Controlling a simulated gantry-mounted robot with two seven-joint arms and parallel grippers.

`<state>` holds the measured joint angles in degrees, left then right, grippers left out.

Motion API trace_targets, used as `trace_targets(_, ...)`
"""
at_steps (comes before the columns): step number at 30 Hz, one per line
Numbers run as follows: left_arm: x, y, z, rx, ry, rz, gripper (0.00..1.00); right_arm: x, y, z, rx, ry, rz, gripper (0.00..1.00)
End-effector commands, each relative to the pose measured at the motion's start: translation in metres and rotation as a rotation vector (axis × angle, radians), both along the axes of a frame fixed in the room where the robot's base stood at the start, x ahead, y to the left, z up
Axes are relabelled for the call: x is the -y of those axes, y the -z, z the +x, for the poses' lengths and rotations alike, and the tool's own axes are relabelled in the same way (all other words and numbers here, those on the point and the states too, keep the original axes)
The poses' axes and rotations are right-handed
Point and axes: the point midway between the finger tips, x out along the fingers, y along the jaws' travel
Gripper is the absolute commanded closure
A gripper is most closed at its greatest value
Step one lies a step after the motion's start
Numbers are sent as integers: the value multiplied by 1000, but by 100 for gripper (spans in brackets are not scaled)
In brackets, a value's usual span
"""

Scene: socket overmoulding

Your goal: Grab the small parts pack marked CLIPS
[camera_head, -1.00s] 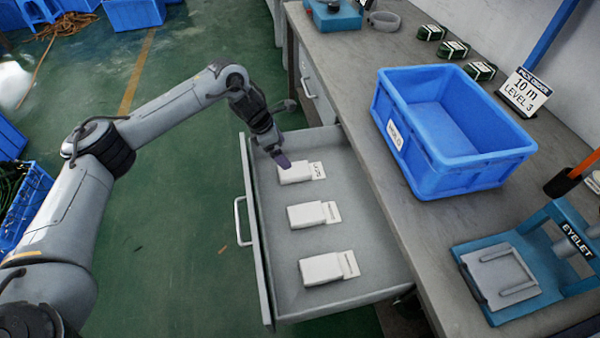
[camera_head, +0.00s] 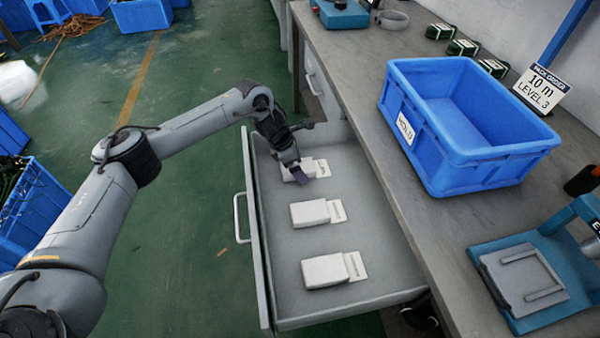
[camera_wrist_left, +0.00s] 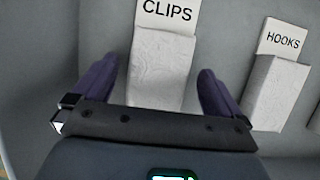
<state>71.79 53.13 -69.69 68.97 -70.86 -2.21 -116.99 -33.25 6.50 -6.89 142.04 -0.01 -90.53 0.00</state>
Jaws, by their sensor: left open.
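The CLIPS pack (camera_wrist_left: 162,66) is a white packet with a label card reading CLIPS, lying in the open drawer. In the head view it is the farthest of three packs (camera_head: 321,168), partly hidden by my gripper. My left gripper (camera_head: 298,176) is over it. In the left wrist view the open purple fingers (camera_wrist_left: 157,88) stand on either side of the pack's white body, with a gap on each side. Whether the fingertips are down at the drawer floor I cannot tell. My right gripper is not in view.
The HOOKS pack (camera_wrist_left: 276,92) lies beside the CLIPS pack; in the head view the middle pack (camera_head: 312,213) and nearest pack (camera_head: 325,270) have unreadable labels. The drawer's front wall (camera_head: 256,235) borders them. A blue bin (camera_head: 480,165) stands on the workbench (camera_head: 385,150).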

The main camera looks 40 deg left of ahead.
Motion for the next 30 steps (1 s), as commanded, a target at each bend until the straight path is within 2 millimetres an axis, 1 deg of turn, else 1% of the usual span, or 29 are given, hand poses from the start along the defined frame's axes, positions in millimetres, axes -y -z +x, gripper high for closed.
trace_targets(14, 0, 0, 0, -1, 0, 1, 0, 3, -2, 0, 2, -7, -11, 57)
trace_targets(30, 0, 5, 0, 0, 0, 0, 0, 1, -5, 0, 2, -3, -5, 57)
